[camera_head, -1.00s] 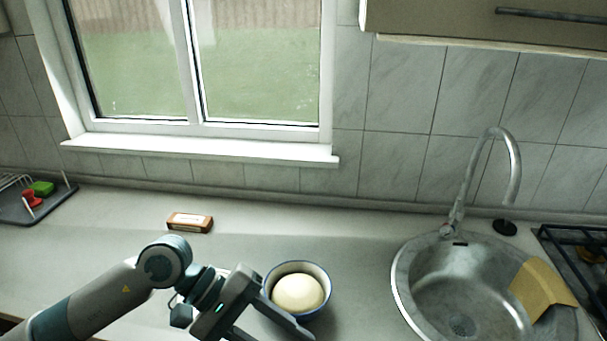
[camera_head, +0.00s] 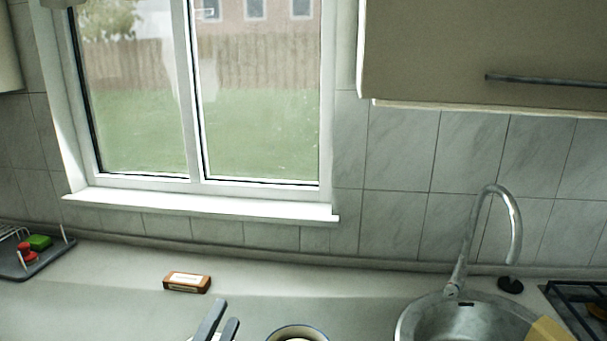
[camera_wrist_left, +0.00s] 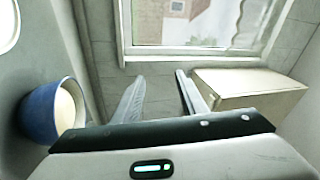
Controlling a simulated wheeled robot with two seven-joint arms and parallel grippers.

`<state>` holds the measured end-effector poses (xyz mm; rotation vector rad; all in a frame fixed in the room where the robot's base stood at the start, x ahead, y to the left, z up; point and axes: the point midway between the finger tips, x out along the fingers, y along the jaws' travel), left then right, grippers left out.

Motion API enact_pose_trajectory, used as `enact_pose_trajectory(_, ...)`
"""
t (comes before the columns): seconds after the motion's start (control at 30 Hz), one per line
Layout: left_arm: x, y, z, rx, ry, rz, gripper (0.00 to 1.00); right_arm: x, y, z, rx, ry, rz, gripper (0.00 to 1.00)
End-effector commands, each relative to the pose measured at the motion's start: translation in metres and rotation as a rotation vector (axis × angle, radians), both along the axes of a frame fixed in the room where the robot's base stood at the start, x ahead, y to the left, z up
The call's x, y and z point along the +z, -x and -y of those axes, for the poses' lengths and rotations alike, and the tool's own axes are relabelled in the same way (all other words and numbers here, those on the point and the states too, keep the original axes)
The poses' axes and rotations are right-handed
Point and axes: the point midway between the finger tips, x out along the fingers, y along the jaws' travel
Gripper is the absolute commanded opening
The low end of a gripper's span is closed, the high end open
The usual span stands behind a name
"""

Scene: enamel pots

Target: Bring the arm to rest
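My left gripper (camera_head: 227,312) shows at the bottom of the head view, left of the blue-rimmed pot (camera_head: 298,330). Its two fingers point upward, apart from the pot. The left wrist view shows the fingers (camera_wrist_left: 160,80) spread with nothing between them, so the gripper is open and empty. The blue pot (camera_wrist_left: 38,112) with a pale round thing (camera_wrist_left: 66,108) inside lies at the left of that view. In the head view the pot is cut off by the lower edge. My right gripper is in neither view.
A brown and white box (camera_head: 187,283) lies on the grey counter (camera_head: 100,290). A dish rack (camera_head: 35,262) stands at the far left. The sink (camera_head: 460,320) with its tap (camera_head: 462,245) and a hob (camera_head: 585,305) are at the right. A wall cupboard (camera_head: 480,50) hangs at upper right.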

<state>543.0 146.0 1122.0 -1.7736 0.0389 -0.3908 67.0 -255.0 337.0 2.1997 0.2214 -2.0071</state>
Motion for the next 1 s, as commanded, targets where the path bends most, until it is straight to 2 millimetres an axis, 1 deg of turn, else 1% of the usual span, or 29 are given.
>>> enact_pose_trajectory(0.03,-0.030,0.004,-0.015,0.043,0.094,-0.124,0.39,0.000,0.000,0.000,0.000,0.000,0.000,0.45)
enact_pose_trajectory(0.07,-0.046,0.006,-0.023,0.069,0.147,-0.193,0.39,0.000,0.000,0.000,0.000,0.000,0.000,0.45)
enact_pose_trajectory(0.1,-0.069,0.011,-0.033,0.103,0.217,-0.285,0.39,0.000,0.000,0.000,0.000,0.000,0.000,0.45)
enact_pose_trajectory(0.13,-0.086,0.016,-0.041,0.131,0.267,-0.351,0.39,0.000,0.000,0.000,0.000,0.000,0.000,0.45)
enact_pose_trajectory(0.17,-0.103,0.023,-0.047,0.157,0.314,-0.416,0.39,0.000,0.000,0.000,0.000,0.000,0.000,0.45)
enact_pose_trajectory(0.2,-0.125,0.032,-0.055,0.195,0.378,-0.499,0.39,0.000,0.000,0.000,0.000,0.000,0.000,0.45)
enact_pose_trajectory(0.23,-0.141,0.041,-0.059,0.222,0.422,-0.560,0.39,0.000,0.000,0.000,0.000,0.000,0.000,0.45)
enact_pose_trajectory(0.27,-0.156,0.050,-0.064,0.251,0.466,-0.620,0.39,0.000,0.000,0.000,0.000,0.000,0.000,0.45)
enact_pose_trajectory(0.3,-0.176,0.063,-0.069,0.290,0.522,-0.697,0.39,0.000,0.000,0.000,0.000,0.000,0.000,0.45)
enact_pose_trajectory(0.37,-0.204,0.085,-0.075,0.348,0.600,-0.806,0.39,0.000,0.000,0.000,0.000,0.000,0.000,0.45)
enact_pose_trajectory(0.4,-0.221,0.101,-0.078,0.388,0.649,-0.877,0.39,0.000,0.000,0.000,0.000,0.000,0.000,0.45)
enact_pose_trajectory(0.5,-0.255,0.140,-0.082,0.479,0.752,-1.027,0.39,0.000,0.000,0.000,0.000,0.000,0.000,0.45)
enact_pose_trajectory(0.6,-0.279,0.173,-0.084,0.557,0.826,-1.144,0.39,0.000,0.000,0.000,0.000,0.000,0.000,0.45)
enact_pose_trajectory(0.7,-0.295,0.202,-0.083,0.622,0.882,-1.237,0.39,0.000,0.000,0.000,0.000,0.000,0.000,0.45)
enact_pose_trajectory(0.8,-0.307,0.229,-0.083,0.682,0.928,-1.316,0.39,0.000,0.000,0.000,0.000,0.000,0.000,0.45)
enact_pose_trajectory(1.0,-0.324,0.278,-0.079,0.792,1.003,-1.453,0.39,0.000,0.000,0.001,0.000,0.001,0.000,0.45)
